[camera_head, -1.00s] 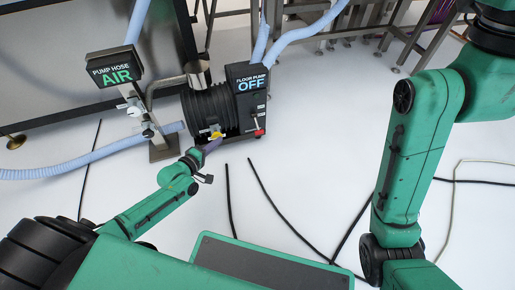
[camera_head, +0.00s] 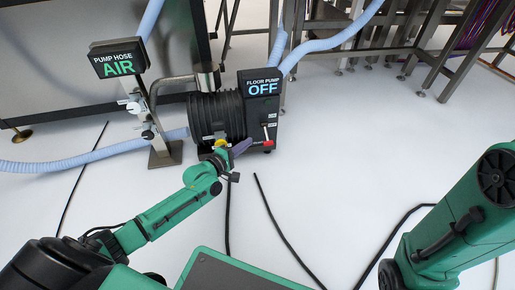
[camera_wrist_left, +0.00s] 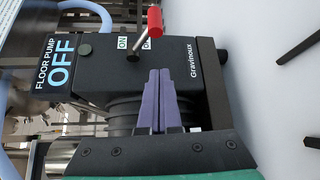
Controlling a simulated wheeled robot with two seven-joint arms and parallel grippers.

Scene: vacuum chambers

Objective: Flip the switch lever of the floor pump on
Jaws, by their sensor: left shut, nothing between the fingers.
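The floor pump (camera_head: 216,117) is a black ribbed machine, with a sign (camera_head: 262,84) reading "OFF". Its switch lever (camera_head: 267,141), a metal stem with a red grip, sticks out from the control face. In the left wrist view, the lever (camera_wrist_left: 154,21) leans over the second label, which it partly covers, beside the "ON" label (camera_wrist_left: 122,43). My left gripper (camera_head: 242,147) has purple fingers, shut and empty, just left of the red grip in the head view. In the left wrist view the fingertips (camera_wrist_left: 159,74) appear apart from the lever. My right gripper is out of view.
A pump hose sign (camera_head: 119,65) reading "AIR" stands on a valve post left of the pump. Light blue hoses (camera_head: 95,155) run to the post and above the pump. Black cables (camera_head: 275,222) lie on the white floor. The floor right of the pump is mostly clear.

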